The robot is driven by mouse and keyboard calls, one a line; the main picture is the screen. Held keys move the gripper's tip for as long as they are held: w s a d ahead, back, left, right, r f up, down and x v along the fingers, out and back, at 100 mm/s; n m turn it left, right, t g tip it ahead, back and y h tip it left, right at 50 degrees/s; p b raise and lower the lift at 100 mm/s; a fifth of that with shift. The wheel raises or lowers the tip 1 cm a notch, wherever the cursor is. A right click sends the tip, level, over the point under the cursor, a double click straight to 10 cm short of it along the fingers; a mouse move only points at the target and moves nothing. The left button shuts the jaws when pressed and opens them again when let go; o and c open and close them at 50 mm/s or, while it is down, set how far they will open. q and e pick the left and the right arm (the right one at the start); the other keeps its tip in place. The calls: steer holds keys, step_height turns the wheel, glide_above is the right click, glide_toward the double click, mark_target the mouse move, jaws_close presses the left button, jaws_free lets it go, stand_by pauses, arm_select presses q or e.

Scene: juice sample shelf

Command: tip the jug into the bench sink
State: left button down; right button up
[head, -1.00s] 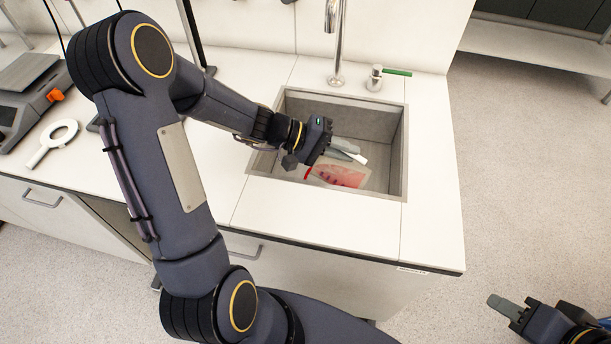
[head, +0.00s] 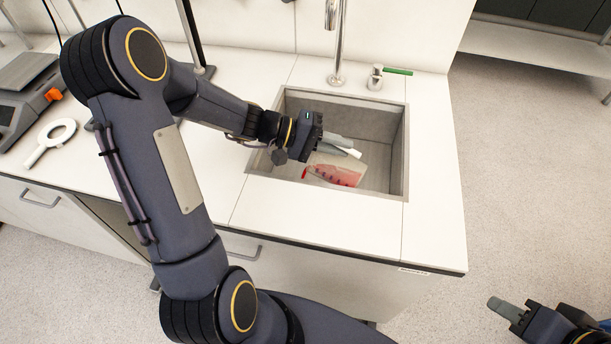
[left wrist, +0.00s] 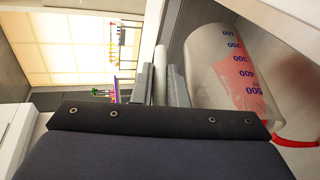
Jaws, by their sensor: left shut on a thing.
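The jug (head: 336,168) is clear, with a small amount of red liquid inside. It is tipped over inside the bench sink (head: 397,150), its mouth toward the lower left in the head view. In the left wrist view the jug (left wrist: 222,62) shows purple volume marks, and red liquid runs from its rim at the lower right. My left gripper (head: 343,146) is shut on the jug's pale handle, at the sink's upper middle. My right gripper (head: 508,310) is apart from the bench, over the floor at lower right; its jaw gap is unclear.
A tap (head: 338,50) and a small fitting with a green lever (head: 390,71) stand behind the sink. A scale (head: 30,85) and a white ring-shaped tool (head: 52,140) lie on the bench at left. The bench right of the sink is clear.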

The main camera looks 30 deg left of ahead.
arm_select(q)
steer(key=shift+a+r+h+b, duration=0.35)
steer(key=shift+a+h+b, duration=0.25)
steer(key=shift+a+b, duration=0.2)
stand_by(0.4)
